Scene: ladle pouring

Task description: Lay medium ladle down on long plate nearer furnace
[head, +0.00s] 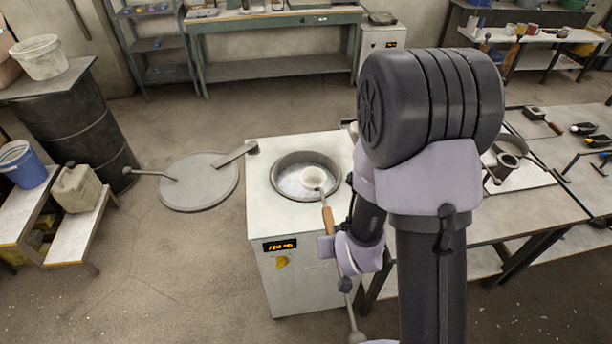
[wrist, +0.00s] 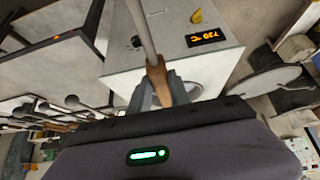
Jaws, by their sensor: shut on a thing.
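My gripper (head: 332,246) is shut on the wooden handle (head: 328,219) of a ladle, in front of the furnace (head: 266,210). The wooden handle (wrist: 158,80) also shows between my fingers in the wrist view. The ladle's thin grey rod (head: 350,309) slopes down in the head view to a small rounded grey end near the bottom edge. In the wrist view the rod runs out of the top, so its end is hidden there. The ladle's size is hard to judge. I cannot make out the long plate nearer the furnace; my arm covers much of the table.
The furnace has an open round pot (head: 276,181) with a pale round patch inside and a lit display. The work table (head: 480,231) at the right holds a white board and several tools, partly behind my arm.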

